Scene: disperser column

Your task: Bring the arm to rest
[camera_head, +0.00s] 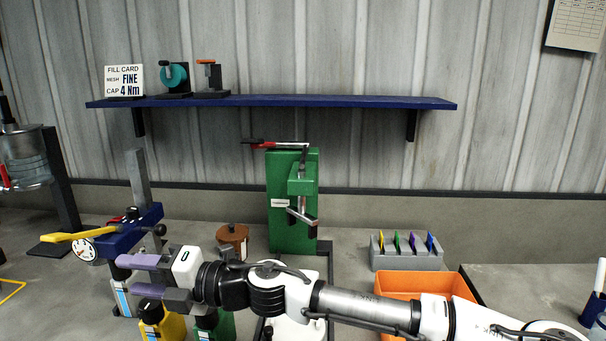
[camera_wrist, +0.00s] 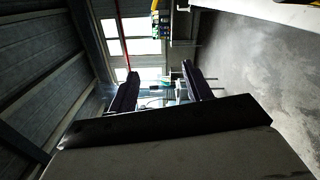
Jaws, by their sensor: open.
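My arm reaches in from the lower right of the head view and lies nearly level across the front of the bench. My gripper (camera_head: 132,278) points to the left, with its two purple-grey fingers apart and nothing between them. In the wrist view my gripper (camera_wrist: 160,82) shows both dark fingers spread, with only the distant room between them. Below and behind the fingers stand a blue-and-white bottle (camera_head: 121,298), a yellow container (camera_head: 165,325) and a green container (camera_head: 222,326), partly hidden by my gripper. I cannot tell how close the fingers are to them.
A blue clamp device with a gauge (camera_head: 83,249) stands left of my gripper. A green press (camera_head: 290,215) and brown pot (camera_head: 232,238) stand behind my arm. An orange bin (camera_head: 420,284) and grey rack (camera_head: 405,258) are at right. A blue shelf (camera_head: 300,101) hangs above.

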